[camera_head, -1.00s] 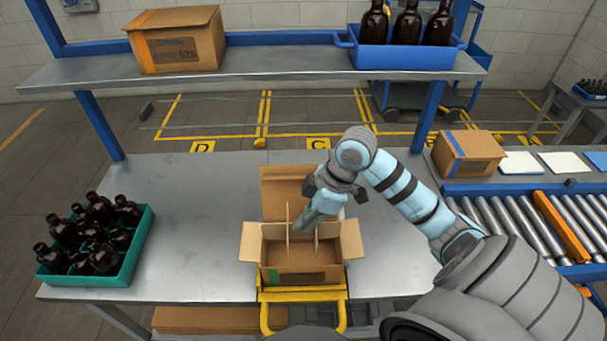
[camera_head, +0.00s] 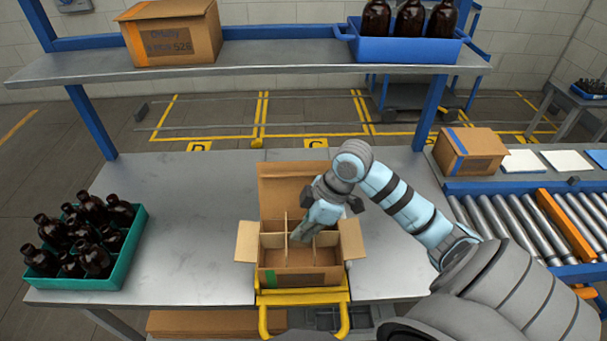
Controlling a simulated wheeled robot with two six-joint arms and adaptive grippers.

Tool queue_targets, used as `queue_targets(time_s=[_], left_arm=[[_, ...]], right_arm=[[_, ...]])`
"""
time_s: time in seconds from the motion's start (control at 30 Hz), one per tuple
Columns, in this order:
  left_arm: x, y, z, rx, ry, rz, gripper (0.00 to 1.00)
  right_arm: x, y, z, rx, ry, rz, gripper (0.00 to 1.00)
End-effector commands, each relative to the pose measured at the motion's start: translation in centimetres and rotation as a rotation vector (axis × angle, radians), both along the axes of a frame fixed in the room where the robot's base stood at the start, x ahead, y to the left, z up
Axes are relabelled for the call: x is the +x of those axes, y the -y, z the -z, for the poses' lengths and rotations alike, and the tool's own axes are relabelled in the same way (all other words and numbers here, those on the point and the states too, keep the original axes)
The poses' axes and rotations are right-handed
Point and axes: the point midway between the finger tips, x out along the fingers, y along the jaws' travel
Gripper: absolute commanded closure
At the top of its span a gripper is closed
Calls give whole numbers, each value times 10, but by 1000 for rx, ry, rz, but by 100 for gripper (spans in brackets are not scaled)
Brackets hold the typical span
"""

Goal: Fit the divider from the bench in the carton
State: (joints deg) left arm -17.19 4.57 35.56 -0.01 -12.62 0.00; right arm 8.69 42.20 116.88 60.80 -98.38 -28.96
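The open carton (camera_head: 286,278) stands at the front edge of the bench, its flaps spread. The cardboard divider (camera_head: 272,240) is down inside it, its crossed panels splitting the inside into compartments. Its top edges are about level with the carton's rim or slightly above. My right gripper (camera_head: 300,236) reaches in from the right, pointing down at the middle of the divider, and looks closed on a panel there. The fingertips are partly hidden against the cardboard. My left gripper is not in view.
A teal crate (camera_head: 136,243) of amber bottles stands on the bench at left. A shelf (camera_head: 280,58) above carries a box (camera_head: 172,35) and a blue bin (camera_head: 404,50) of bottles. A roller conveyor (camera_head: 500,222) is at right. The bench between crate and carton is clear.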

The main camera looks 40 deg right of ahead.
Motion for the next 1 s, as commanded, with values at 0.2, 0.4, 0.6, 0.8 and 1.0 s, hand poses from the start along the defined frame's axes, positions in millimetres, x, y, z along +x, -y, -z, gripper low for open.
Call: queue_targets(time_s=[0.2,0.4,0.6,0.8,1.0], left_arm=[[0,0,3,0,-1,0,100],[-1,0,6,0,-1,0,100],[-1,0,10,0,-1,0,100],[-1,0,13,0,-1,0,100],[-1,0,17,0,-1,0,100]], right_arm=[[0,0,4,0,0,0,100],[0,0,11,1,-1,0,100],[0,0,17,-1,-1,0,100],[0,0,23,-1,-1,1,100],[0,0,29,0,0,0,100]])
